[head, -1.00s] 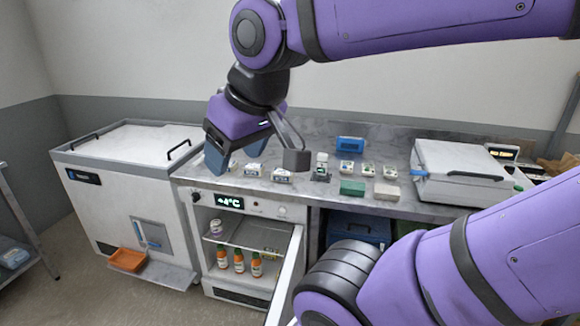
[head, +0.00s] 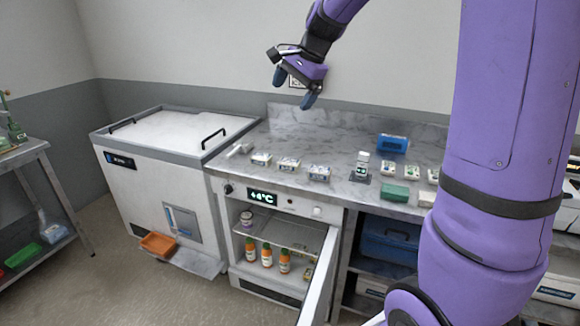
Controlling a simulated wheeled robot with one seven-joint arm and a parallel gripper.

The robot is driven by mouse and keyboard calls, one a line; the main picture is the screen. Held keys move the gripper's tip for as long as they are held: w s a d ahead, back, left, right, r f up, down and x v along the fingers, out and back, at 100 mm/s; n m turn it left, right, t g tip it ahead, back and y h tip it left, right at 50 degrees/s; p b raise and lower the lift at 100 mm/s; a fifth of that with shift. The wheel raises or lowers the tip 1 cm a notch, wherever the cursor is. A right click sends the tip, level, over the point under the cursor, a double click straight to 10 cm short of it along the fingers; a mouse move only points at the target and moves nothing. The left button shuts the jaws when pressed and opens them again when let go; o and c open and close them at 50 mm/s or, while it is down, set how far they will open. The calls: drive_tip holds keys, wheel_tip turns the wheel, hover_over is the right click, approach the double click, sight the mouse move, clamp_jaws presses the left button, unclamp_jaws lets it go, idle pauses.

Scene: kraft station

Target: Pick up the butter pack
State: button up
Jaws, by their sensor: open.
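Several small white packs with printed labels stand in a row on the counter, and their labels are too small to tell which is the butter pack. They are a left pack (head: 261,159), a middle pack (head: 289,164) and a right pack (head: 319,173). A small yellow-green pack (head: 308,273) is partly visible inside the open fridge, behind the door edge. My gripper (head: 294,88) is open and empty. It hangs in the air high above the back of the counter, apart from all the packs.
The fridge (head: 262,198) stands open, its door (head: 318,275) swung forward, with orange bottles (head: 267,254) inside. A white chest (head: 170,150) is at left. A white bottle (head: 362,165), blue box (head: 392,143) and green block (head: 393,192) stand on the counter (head: 340,140).

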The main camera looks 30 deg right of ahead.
drive_tip(key=w+d+f+m, duration=0.75)
drive_tip(key=w+f, duration=0.35)
drive_tip(key=w, duration=0.3)
drive_tip(key=m, duration=0.7)
approach(290, 161)
drive_tip(key=f, duration=0.1)
drive_tip(key=shift+t+y, duration=0.3)
drive_tip(key=x, duration=0.4)
drive_tip(key=shift+s+d+f, duration=0.15)
drive_tip(key=shift+s+f, duration=0.15)
drive_tip(key=shift+f, duration=0.15)
drive_tip(key=shift+w+x, duration=0.15)
drive_tip(key=shift+x, duration=1.15)
drive_tip(key=shift+w+x, duration=0.15)
drive_tip(key=shift+x, duration=1.15)
drive_tip(key=shift+r, duration=0.2)
drive_tip(key=shift+a, duration=0.25)
drive_tip(key=shift+c, duration=0.3)
drive_tip(key=c, duration=1.1)
